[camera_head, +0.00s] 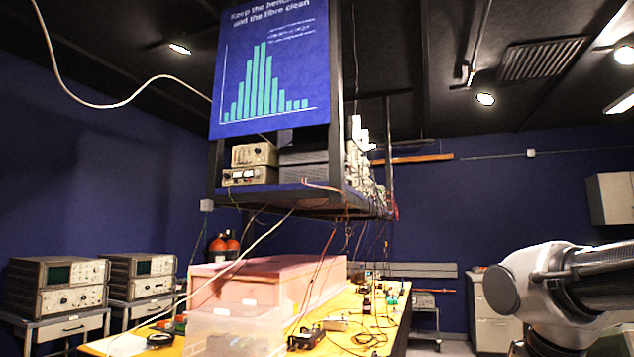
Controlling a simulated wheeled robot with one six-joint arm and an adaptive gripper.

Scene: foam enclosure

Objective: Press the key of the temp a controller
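I cannot make out which device is the temp a controller; no label is readable. Beige bench instruments (250,176) with dials sit on the hanging shelf (290,195), but their keys are too small to tell. A pink foam enclosure (236,288) stands on the yellow-topped bench (390,330). Small devices and wires (365,305) lie on the bench to its right. Part of my arm shows at the right edge. My gripper is not in view.
Two carts at the left carry stacked instruments (57,285) and (143,275). A clear plastic box (235,330) stands in front of the pink enclosure. A blue poster (270,65) hangs above the shelf. Loose cables hang down to the bench. A grey cabinet (490,312) stands behind at right.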

